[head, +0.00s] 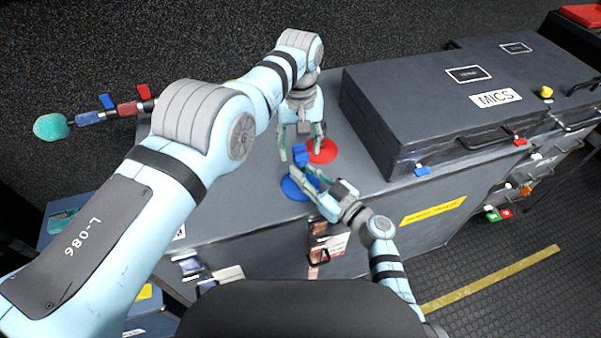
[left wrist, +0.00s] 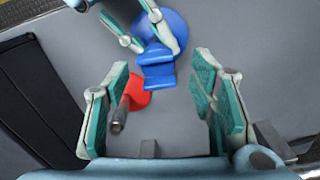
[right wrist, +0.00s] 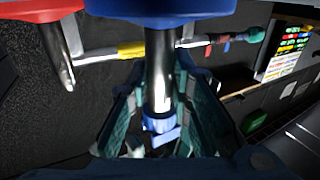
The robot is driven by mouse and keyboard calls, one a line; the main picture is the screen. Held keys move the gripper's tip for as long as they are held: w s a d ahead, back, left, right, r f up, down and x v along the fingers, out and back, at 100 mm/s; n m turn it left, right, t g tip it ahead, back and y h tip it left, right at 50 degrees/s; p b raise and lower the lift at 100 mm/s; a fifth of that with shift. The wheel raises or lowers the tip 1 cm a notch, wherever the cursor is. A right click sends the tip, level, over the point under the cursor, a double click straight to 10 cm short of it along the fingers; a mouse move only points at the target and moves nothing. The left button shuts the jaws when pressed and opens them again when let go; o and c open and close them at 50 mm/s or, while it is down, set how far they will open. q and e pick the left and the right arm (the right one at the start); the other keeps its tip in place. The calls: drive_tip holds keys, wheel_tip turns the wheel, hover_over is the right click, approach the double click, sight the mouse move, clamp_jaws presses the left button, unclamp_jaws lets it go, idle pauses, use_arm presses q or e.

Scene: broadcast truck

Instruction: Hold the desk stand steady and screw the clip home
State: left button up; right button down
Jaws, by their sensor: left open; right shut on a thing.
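The blue desk stand has a round blue base (head: 296,190) on the grey top and a metal post (right wrist: 158,75). A blue clip (left wrist: 158,70) is at the post's upper end; it also shows in the head view (head: 300,159). I cannot tell how far it is threaded. My right gripper (head: 308,174) is shut on the post below the clip. My left gripper (head: 301,147) points down, open and empty, beside the clip. In the left wrist view, the clip lies beyond its fingers. A red-based stand (head: 323,152) is close by, its post (left wrist: 122,112) near one left finger.
A large dark MICS case (head: 455,110) stands to the right on the same top. A boom pole with a teal microphone (head: 52,127) lies at the upper left. Small coloured parts (head: 498,214) show at the far right. The top left of the stands looks clear.

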use_arm(q)
wheel_tip(320, 180, up, 2)
drive_tip(key=shift+o, duration=0.2)
drive_tip(key=shift+o, duration=0.4)
drive_tip(key=shift+w+r, duration=0.1)
drive_tip(key=shift+r, duration=0.1)
drive_tip(key=r+n, duration=0.2)
drive_tip(key=shift+w+d+r+n, duration=0.15)
drive_tip(key=shift+w+r+n, duration=0.05)
drive_tip(key=shift+r+n, duration=0.2)
drive_tip(key=n, duration=0.4)
drive_tip(key=shift+s+r, duration=0.1)
drive_tip(key=shift+s, duration=0.2)
